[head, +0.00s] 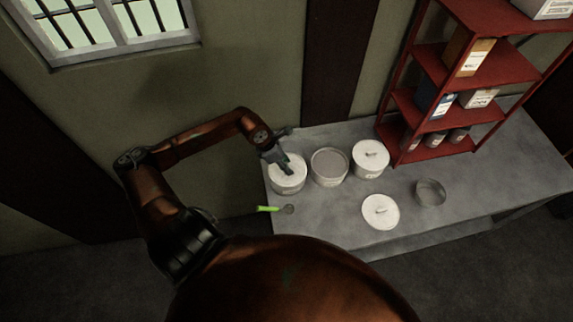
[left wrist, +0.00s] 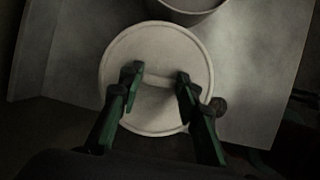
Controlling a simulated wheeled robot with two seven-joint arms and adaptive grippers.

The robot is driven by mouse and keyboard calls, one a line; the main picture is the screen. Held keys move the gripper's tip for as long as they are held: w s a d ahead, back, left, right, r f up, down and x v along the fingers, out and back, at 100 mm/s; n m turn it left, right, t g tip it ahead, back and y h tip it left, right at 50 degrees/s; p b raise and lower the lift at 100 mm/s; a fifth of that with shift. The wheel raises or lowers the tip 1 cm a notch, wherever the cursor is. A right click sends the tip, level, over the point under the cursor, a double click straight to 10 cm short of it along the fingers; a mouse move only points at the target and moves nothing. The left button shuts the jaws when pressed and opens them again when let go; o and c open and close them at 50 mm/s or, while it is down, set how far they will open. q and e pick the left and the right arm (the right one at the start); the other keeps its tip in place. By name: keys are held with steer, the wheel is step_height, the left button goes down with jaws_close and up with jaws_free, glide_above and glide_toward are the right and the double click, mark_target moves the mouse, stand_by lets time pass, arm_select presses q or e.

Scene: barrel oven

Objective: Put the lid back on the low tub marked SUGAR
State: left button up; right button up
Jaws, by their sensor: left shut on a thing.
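Three low white tubs stand in a row on the grey counter (head: 330,225). My left gripper (head: 287,169) is at the left tub (head: 288,186), shut on the handle of a round white lid. In the left wrist view the fingers (left wrist: 155,88) hold the handle of this lid (left wrist: 150,45) from both ends. The lid is over the left tub; I cannot tell whether it is fully seated. The middle tub (head: 329,166) is open. The right tub (head: 370,160) is lidded. Another lid (head: 380,211) lies on the counter. I cannot read any SUGAR marking. My right gripper is not in view.
A green-handled scoop (head: 269,209) lies near the counter's left edge. A round metal pan (head: 430,192) stands at the right. A red shelf (head: 440,101) with boxes and jars rises behind. The counter's front middle is clear.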

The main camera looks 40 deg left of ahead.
arm_select(q)
steer(key=shift+f+b, duration=0.15)
steer(key=shift+b, duration=0.15)
stand_by(0.4)
stand_by(0.5)
stand_by(0.3)
steer(key=o, duration=1)
steer(key=shift+o, duration=0.5)
steer(key=o, duration=0.4)
steer(key=shift+o, duration=0.2)
